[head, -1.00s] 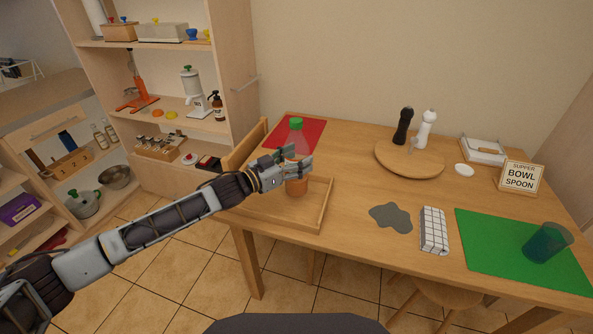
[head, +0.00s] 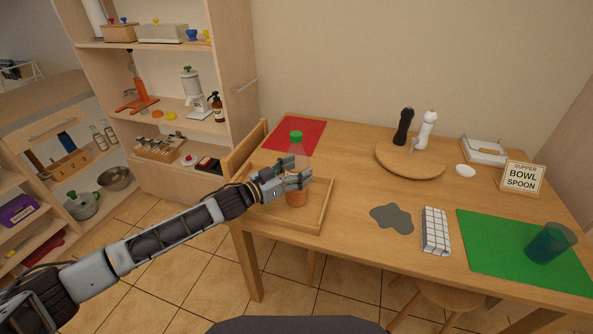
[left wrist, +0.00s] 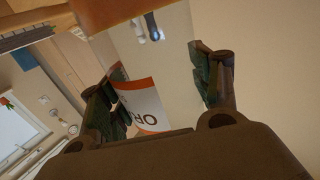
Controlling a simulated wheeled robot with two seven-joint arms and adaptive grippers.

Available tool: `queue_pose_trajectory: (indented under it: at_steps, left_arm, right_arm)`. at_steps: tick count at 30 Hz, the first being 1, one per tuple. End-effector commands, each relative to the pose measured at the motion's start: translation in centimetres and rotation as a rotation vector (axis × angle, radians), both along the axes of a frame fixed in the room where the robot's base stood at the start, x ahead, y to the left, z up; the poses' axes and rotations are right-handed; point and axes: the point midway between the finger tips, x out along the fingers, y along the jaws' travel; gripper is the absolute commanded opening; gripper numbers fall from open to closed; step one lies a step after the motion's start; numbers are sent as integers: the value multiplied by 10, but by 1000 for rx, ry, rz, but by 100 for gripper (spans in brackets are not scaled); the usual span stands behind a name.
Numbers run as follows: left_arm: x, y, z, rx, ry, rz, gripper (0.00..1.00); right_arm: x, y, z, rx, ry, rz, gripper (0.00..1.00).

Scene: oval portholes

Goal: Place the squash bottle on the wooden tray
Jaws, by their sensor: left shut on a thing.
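The squash bottle (head: 297,152) is clear with a green cap and an orange lower part. It is upright over the near middle of the wooden tray (head: 323,207). I cannot tell whether its base touches the tray floor. My left gripper (head: 295,176) comes in from the left and is shut around the bottle's middle, hiding part of it. In the left wrist view the bottle's label (left wrist: 146,105) with orange and dark letters sits between the two fingers (left wrist: 160,90). My right gripper is not in view.
A red mat (head: 297,133) lies behind the tray. To the right are a round board (head: 410,162) with black and white mills, a grey patch (head: 392,218), a checkered block (head: 435,231) and a green mat (head: 500,255) with a teal cup. A shelf unit (head: 160,100) stands left.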

Motion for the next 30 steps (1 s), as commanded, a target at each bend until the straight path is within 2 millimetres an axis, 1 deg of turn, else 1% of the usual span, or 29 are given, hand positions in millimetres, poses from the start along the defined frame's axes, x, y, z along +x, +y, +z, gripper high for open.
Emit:
queue_pose_trajectory:
  at_steps: [2,3,8,22,30]
  left_arm:
    - [0,0,-1,-2,-1,0,29]
    - [0,0,-2,-1,1,0,64]
    - [0,0,-2,0,0,0,85]
    - [0,0,1,0,0,0,85]
    - [-9,13,0,0,2,2,85]
  right_arm:
    - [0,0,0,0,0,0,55]
    - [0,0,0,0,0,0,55]
    - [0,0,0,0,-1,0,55]
    - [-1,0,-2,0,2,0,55]
    - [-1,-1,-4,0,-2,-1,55]
